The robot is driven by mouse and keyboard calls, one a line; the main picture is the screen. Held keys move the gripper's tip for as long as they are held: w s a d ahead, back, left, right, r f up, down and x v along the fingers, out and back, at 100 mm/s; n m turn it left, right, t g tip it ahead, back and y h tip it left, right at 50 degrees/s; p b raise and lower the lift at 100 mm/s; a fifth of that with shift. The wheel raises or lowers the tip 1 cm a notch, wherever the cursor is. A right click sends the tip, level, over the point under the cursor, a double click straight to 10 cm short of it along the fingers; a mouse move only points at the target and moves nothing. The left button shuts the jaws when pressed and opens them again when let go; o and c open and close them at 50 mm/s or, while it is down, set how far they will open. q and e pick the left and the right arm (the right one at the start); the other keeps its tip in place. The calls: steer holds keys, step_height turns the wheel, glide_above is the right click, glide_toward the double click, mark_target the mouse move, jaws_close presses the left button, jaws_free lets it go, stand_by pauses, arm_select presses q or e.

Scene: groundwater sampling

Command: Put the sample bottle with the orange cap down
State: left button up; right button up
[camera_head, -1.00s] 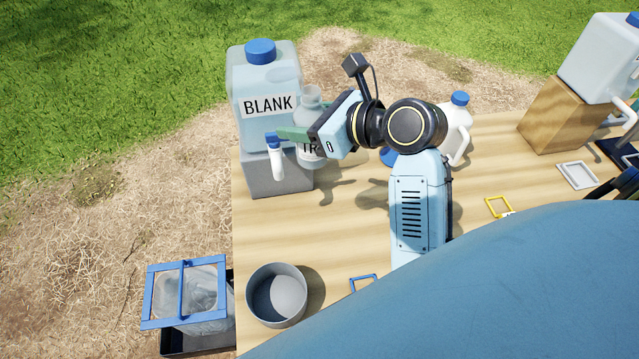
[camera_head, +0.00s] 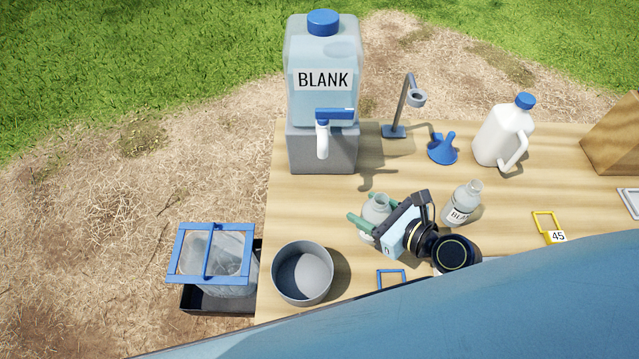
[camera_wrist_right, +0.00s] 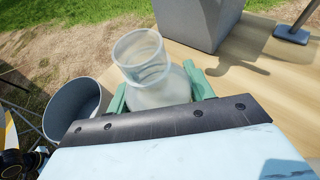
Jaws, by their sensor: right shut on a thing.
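My right gripper (camera_head: 374,217) is shut on a clear sample bottle (camera_head: 378,203), its green fingers on either side. In the right wrist view the bottle (camera_wrist_right: 146,62) has an open mouth, with no cap on it. The bottle is upright, or nearly so, over the front part of the table; I cannot tell whether its base touches. Its label is mostly hidden by the gripper. A second clear bottle (camera_head: 463,203) with a partly readable label stands just right of the gripper, also uncapped. No orange cap shows in either view. My left gripper is not in view.
A blue-framed bag (camera_head: 215,255) stands left.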

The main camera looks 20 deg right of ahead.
steer(key=shift+w+a+r+b+x, duration=0.15)
steer(key=shift+r+b+x, duration=0.25)
steer(key=shift+x, duration=2.15)
steer(key=shift+w+a+r+b+x, duration=0.15)
steer(key=shift+r+b+x, duration=0.2)
steer(key=shift+x, duration=2.2)
steer(key=shift+w+r+b+x, duration=0.2)
steer(key=shift+r+x, duration=0.3)
steer(key=shift+x, duration=2.05)
steer(key=shift+f, duration=0.15)
steer(key=o, duration=1)
steer(key=shift+c, duration=0.2)
steer(key=shift+s+r, duration=0.15)
steer(key=shift+r, duration=0.05)
steer(key=p+v, duration=0.2)
steer(key=v, duration=1)
steer(key=shift+f, duration=0.1)
